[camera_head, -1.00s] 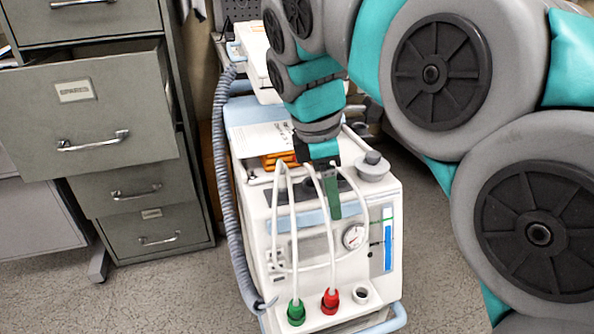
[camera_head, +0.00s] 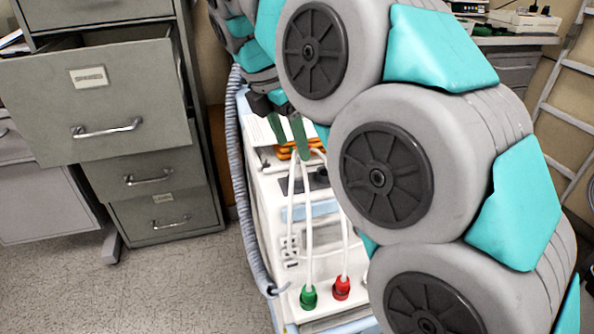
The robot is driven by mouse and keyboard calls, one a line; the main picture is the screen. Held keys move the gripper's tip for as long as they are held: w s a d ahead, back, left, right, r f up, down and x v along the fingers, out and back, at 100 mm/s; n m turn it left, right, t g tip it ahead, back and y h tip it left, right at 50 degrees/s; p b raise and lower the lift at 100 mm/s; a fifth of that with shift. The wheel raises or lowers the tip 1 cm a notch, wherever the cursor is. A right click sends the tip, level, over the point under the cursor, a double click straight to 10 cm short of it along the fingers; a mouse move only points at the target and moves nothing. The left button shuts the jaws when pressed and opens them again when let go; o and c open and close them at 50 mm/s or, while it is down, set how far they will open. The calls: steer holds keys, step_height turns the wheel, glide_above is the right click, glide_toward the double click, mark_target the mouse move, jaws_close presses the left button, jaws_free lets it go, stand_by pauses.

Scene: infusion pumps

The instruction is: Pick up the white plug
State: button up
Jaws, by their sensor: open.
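My gripper (camera_head: 293,148) shows as two dark green fingers, spread apart and empty, pointing down over the top of the white pump machine (camera_head: 262,192). On the machine's lower front, a green plug (camera_head: 308,298) and a red plug (camera_head: 341,288) each have a white hose (camera_head: 308,240) rising from them. I cannot clearly make out a white plug. The lower right of the machine's front, right of the red plug, is hidden behind my arm. The fingertips are near the upper ends of the hoses in the picture; I cannot tell whether they touch.
A grey filing cabinet (camera_head: 165,185) with an open drawer (camera_head: 95,100) stands at left. A grey ribbed hose (camera_head: 243,190) runs down the machine's left side. Orange items (camera_head: 298,152) lie on its top. A desk (camera_head: 505,42) and ladder (camera_head: 570,110) are at right. Floor at lower left is clear.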

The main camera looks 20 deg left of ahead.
mark_target(295, 157)
steer(key=shift+x, duration=2.65)
steer(key=shift+s, duration=0.15)
jaws_close()
